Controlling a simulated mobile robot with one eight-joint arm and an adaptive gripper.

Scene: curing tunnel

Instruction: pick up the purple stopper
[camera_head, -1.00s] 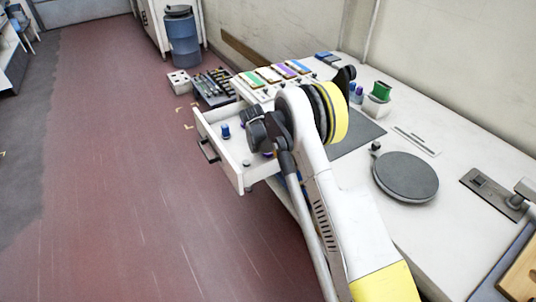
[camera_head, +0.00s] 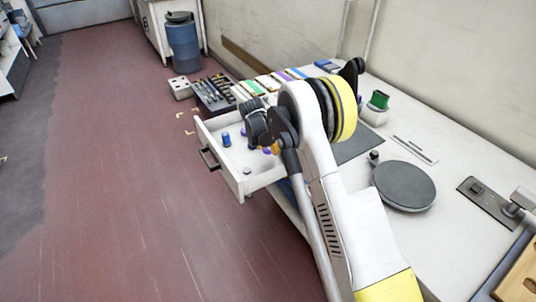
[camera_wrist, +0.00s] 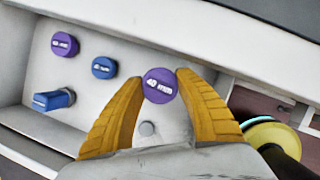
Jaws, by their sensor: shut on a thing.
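In the wrist view, a purple stopper (camera_wrist: 160,85) with a pale label sits between the tips of my gripper's yellow fingers (camera_wrist: 159,87). The fingers are shut on it, touching it from both sides. A second purple stopper (camera_wrist: 64,44) is at the upper left, apart from the fingers. In the head view, my gripper is over the open white drawer (camera_head: 222,170), mostly hidden behind my wrist. From these views I cannot tell the held stopper's height above the drawer floor.
Two blue stoppers (camera_wrist: 103,67) (camera_wrist: 54,99) are left of the fingers in the drawer. The white worktop holds a dark round plate (camera_head: 404,185) and a green-topped container (camera_head: 378,100).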

